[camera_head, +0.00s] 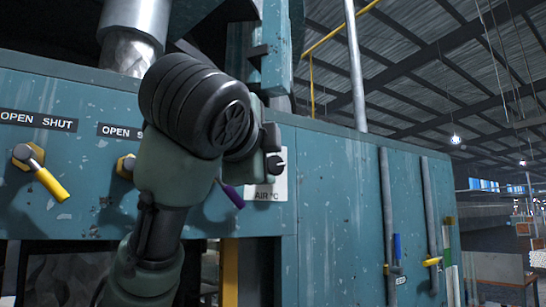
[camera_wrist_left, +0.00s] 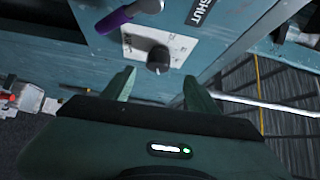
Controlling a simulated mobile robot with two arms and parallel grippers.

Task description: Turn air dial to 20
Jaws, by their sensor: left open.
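The air dial is a dark round knob (camera_wrist_left: 157,58) on a pale plate (camera_wrist_left: 182,45) in the left wrist view. The knob appears just beyond the fingertips; I cannot tell any contact. The scale and setting are too small to read. My right gripper is out of view.
A purple-handled lever (camera_head: 232,195) sits left of the dial plate. Yellow-handled levers stand further left, one (camera_head: 48,180) under an "OPEN SHUT" label. Vertical pipes (camera_head: 388,215) with a blue handle (camera_head: 397,247) run down the panel at right.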

